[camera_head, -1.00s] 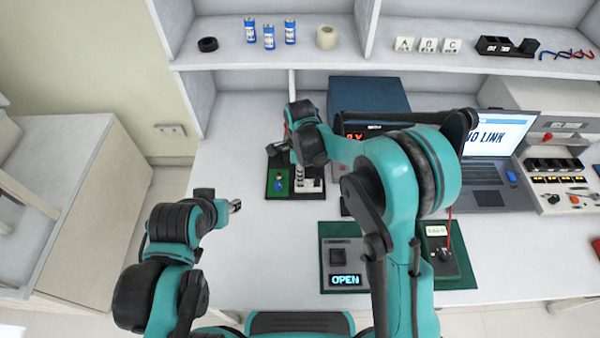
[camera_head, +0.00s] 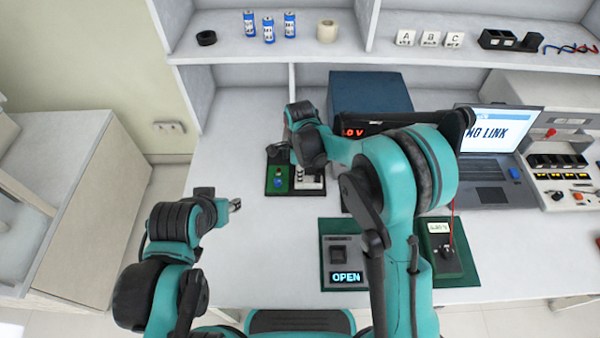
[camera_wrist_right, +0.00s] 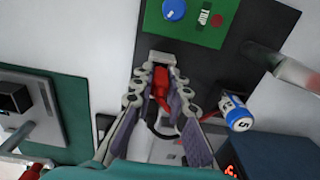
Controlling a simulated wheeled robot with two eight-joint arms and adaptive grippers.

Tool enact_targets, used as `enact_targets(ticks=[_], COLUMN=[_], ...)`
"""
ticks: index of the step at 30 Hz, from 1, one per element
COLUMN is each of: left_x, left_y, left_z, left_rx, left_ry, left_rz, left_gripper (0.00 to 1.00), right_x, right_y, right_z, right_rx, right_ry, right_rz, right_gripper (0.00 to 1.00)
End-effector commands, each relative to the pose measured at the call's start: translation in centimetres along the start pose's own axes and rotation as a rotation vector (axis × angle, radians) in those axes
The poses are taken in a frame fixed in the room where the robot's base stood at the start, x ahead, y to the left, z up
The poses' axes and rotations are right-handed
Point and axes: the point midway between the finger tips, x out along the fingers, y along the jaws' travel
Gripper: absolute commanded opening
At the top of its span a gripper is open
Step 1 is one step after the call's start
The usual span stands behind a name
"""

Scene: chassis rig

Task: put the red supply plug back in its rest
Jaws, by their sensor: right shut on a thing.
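The red supply plug (camera_wrist_right: 160,82) sits between the fingers of my right gripper (camera_wrist_right: 159,90) in the right wrist view. The fingers are shut on it, and a dark lead loops away below it. Its far end is at a small light-grey block (camera_wrist_right: 160,58) on the dark board; I cannot tell whether it is seated there or whether this block is the rest. In the head view my right arm hides the plug. My left gripper (camera_head: 235,205) is over the table at left, apart from everything; its finger opening is too small to judge.
A green board with a blue button (camera_wrist_right: 173,9) lies just beyond the plug. A blue-and-white cell (camera_wrist_right: 236,112) is to its right. The blue supply box (camera_head: 370,92) shows a red "0 V". A panel reading OPEN (camera_head: 345,278) and a laptop (camera_head: 490,150) stand on the table.

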Motion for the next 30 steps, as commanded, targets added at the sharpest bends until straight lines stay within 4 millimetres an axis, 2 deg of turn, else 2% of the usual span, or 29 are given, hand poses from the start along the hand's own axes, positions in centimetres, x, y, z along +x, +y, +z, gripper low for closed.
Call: enact_targets(ticks=[5, 6, 8, 17, 20, 23, 30], left_x=[0.3, 0.3, 0.2, 0.2, 0.2, 0.2, 0.2], left_y=[0.0, 0.0, 0.0, 0.0, 0.0, 0.0, 0.0], left_z=[0.2, 0.2, 0.2, 0.2, 0.2, 0.2, 0.2], left_rx=[0.0, 0.0, 0.0, 0.0, 0.0, 0.0, 0.0], left_ry=[0.0, 0.0, 0.0, 0.0, 0.0, 0.0, 0.0], left_rz=[0.0, 0.0, 0.0, 0.0, 0.0, 0.0, 0.0], left_gripper=[0.4, 0.4, 0.4, 0.4, 0.4, 0.4, 0.4], right_x=[0.5, 0.4, 0.4, 0.3, -0.4, -1.9, -7.2], right_y=[0.0, 0.0, 0.0, 0.0, 0.0, 0.0, 0.0], right_z=[0.0, 0.0, 0.0, 0.0, 0.0, 0.0, 0.0], right_rx=[0.0, 0.0, 0.0, 0.0, 0.0, 0.0, 0.0], right_ry=[0.0, 0.0, 0.0, 0.0, 0.0, 0.0, 0.0], right_rz=[0.0, 0.0, 0.0, 0.0, 0.0, 0.0, 0.0], right_gripper=[0.0, 0.25, 0.39, 0.39, 0.39, 0.39, 0.39])
